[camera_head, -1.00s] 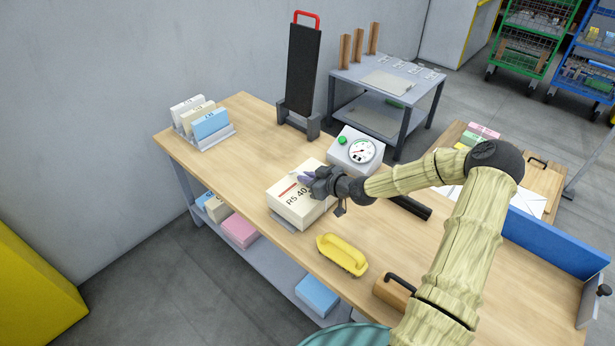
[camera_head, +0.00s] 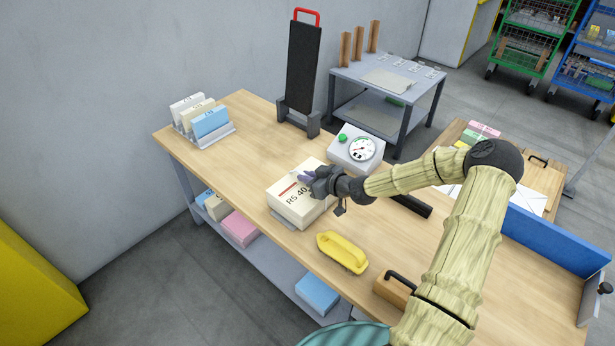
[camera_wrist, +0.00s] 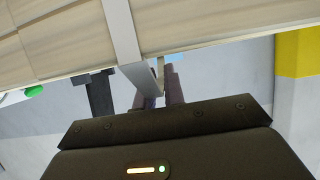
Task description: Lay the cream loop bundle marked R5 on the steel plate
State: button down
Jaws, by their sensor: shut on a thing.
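The cream bundle marked R5 (camera_head: 290,203) lies level, label up, at the middle of the wooden bench, over a grey steel plate (camera_head: 281,221). Only the plate's near-left edge shows; the bundle hides the rest. I cannot tell whether the bundle touches the plate or hangs just above it. My gripper (camera_head: 309,181) is at the bundle's upper right side, shut on its loop. In the wrist view, the pages of the bundle (camera_wrist: 70,35) fill the top, with a pale band (camera_wrist: 121,28) around them. The dark fingers (camera_wrist: 160,92) close at the band's loop.
A dial box with a green button (camera_head: 356,150) stands just behind the bundle. A yellow-handled tool (camera_head: 342,252) and a wooden block with a black handle (camera_head: 393,290) lie in front. A rack of bundles (camera_head: 204,121) and a tall black stand (camera_head: 301,70) are farther back.

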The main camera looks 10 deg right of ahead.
jog(key=shift+w, duration=0.1)
jog(key=c, duration=1.4)
grip_release()
jog(key=shift+s+f, duration=0.2)
jog(key=shift+f, duration=0.05)
jog(key=p+v, duration=0.2)
jog(key=v, duration=1.5)
jog(key=shift+d+p, duration=0.2)
jog(key=shift+p, duration=0.1)
jog(key=shift+s+r, duration=0.1)
jog(key=shift+r, duration=0.05)
